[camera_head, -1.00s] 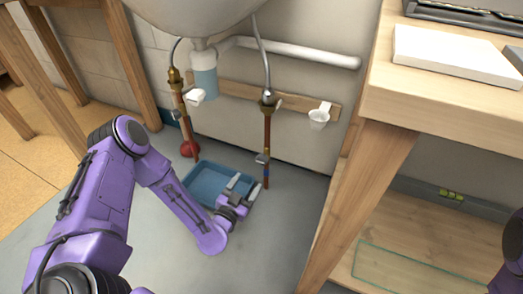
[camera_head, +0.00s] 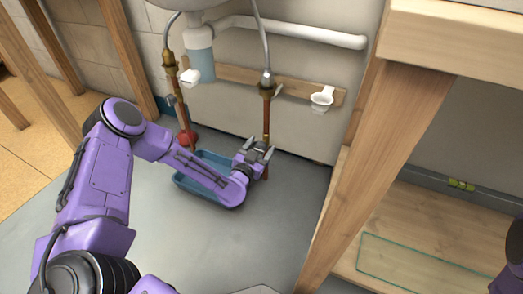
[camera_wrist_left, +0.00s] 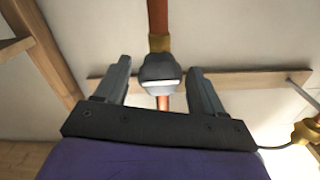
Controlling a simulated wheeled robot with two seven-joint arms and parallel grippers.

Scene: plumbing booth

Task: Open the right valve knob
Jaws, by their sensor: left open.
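The right copper pipe (camera_head: 267,118) runs down the wall below the sink. My left gripper (camera_head: 262,150) is at the lower part of this pipe in the head view and hides the valve knob there. In the left wrist view, the grey right valve knob (camera_wrist_left: 160,72) with a pale edge sits on the copper pipe (camera_wrist_left: 158,18). My left gripper's fingers (camera_wrist_left: 160,68) are open, one on each side of the knob, with visible gaps. My right gripper is out of view; only a bit of my purple right arm shows at the right edge.
A blue tray (camera_head: 222,198) lies on the floor under my left forearm. The left pipe (camera_head: 180,115) and a red rounded thing (camera_head: 188,138) stand to the left. A white cup-like holder (camera_head: 322,99) hangs right of the pipe. A wooden table leg (camera_head: 372,165) stands further right.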

